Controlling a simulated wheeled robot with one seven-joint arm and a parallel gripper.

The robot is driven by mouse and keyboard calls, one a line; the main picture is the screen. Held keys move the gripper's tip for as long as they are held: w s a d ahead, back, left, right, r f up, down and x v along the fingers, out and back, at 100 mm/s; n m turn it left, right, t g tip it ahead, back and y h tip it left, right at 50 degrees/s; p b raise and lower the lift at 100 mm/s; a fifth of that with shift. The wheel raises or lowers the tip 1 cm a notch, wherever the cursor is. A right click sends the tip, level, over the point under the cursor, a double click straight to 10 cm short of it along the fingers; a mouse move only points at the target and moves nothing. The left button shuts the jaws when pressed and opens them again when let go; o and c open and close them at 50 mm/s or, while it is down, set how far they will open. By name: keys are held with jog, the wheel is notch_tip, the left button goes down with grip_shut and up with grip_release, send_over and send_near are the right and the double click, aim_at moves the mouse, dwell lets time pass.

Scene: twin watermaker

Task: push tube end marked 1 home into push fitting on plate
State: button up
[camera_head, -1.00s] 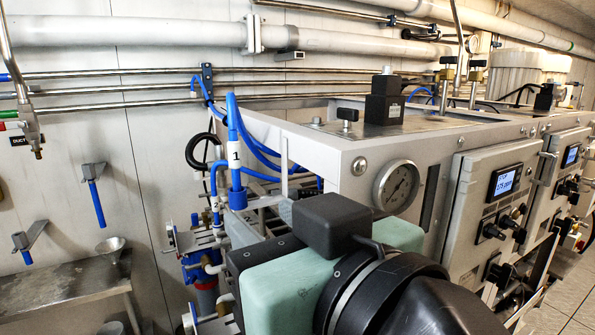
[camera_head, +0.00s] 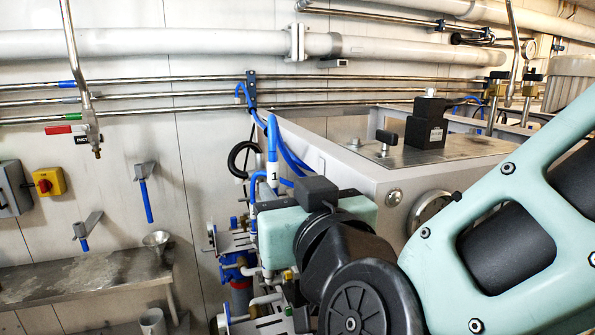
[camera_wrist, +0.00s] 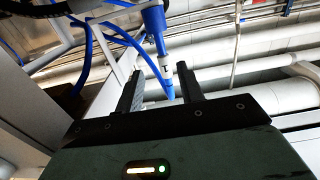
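The blue tube (camera_head: 273,137) hangs in a loop near the cabinet's left end, with a white tag marked 1 (camera_head: 273,174) low on it. In the wrist view the blue tube (camera_wrist: 154,22) comes down to a tapered end, its tag (camera_wrist: 166,68) between my two dark fingers in the picture. My gripper (camera_wrist: 159,68) is open, with a gap on both sides of the tube. I cannot tell whether the tube is between the fingers in depth. In the head view my wrist hides the fingers and the tube's lower end. I cannot make out the push fitting for certain.
A grey cabinet (camera_head: 345,165) with a black block (camera_head: 427,122) on top stands close on the right. Metal brackets with blue and white fittings (camera_head: 232,240) sit below the tube. A steel bench (camera_head: 80,275) stands left. Pipes run along the wall.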

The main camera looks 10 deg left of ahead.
aim_at(275, 181)
jog(key=shift+a+p+x, duration=0.25)
jog(key=shift+p+x, duration=1.35)
jog(key=shift+x, duration=0.75)
jog(key=shift+w+a, duration=0.2)
jog(key=shift+w, duration=0.05)
grip_shut()
